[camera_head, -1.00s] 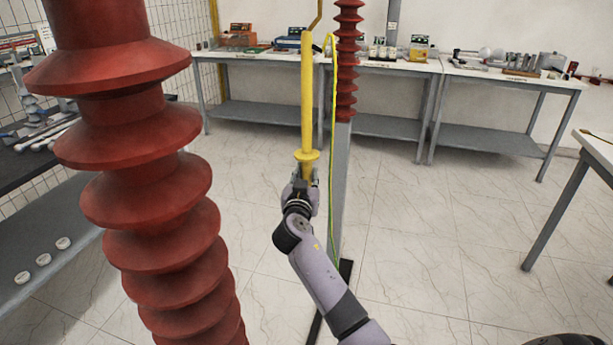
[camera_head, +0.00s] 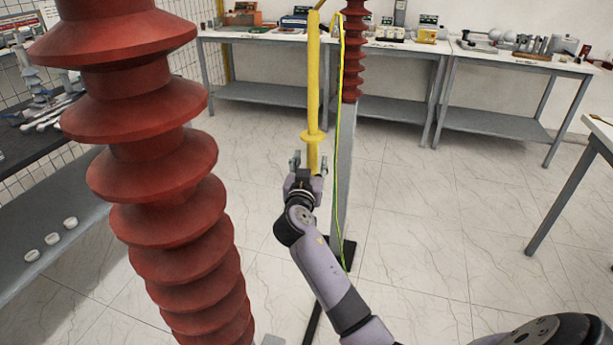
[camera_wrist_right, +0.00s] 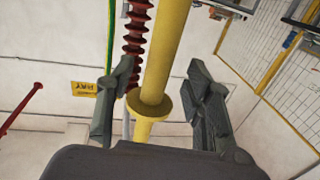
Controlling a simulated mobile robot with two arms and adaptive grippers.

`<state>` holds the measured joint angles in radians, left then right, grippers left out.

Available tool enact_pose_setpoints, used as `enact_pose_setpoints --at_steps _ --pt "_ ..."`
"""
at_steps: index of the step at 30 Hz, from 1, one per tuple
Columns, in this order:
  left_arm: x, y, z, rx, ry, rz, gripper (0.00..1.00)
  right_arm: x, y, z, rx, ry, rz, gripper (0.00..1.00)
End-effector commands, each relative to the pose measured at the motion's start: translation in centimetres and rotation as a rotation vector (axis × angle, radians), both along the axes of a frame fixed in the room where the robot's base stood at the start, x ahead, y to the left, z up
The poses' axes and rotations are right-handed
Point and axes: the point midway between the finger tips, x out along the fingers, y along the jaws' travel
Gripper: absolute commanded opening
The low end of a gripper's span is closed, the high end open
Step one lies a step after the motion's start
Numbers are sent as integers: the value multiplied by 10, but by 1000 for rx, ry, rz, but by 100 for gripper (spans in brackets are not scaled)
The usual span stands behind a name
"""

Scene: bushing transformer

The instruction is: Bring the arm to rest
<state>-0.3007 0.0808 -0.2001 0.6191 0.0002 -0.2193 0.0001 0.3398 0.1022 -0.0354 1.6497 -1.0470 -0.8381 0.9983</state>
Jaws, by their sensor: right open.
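My right arm (camera_head: 325,272) reaches up from the bottom of the head view. Its gripper (camera_head: 307,160) is open, with the lower end of a yellow rod (camera_head: 312,90) at the opening. In the right wrist view the open fingers of the gripper (camera_wrist_right: 163,100) stand apart on both sides of the yellow rod (camera_wrist_right: 165,50) and its flange, with gaps visible. The rod stands upright with its flange above the gripper in the head view. A yellow-green cable (camera_head: 338,130) runs beside it. My left gripper is not in view.
A large red ribbed insulator (camera_head: 165,200) stands close at left. A thinner red insulator (camera_head: 353,60) on a grey post (camera_head: 340,170) stands just behind the rod. Workbenches (camera_head: 490,125) line the back wall, and a table (camera_head: 570,190) is at right. The tiled floor between is clear.

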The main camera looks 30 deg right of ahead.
Motion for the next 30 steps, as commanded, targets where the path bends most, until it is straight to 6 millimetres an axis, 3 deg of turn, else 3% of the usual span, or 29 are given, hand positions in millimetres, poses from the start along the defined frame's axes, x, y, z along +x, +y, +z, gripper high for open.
enact_pose_setpoints --at_steps 10,22,26,30 --pt "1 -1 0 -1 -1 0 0 -53 46 0 1 0 1 47" --pt "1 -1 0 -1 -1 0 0 -68 55 -3 4 10 0 47" --pt "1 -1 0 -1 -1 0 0 -88 53 -34 41 108 4 47" --pt "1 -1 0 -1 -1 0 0 -139 60 -99 125 352 51 47"
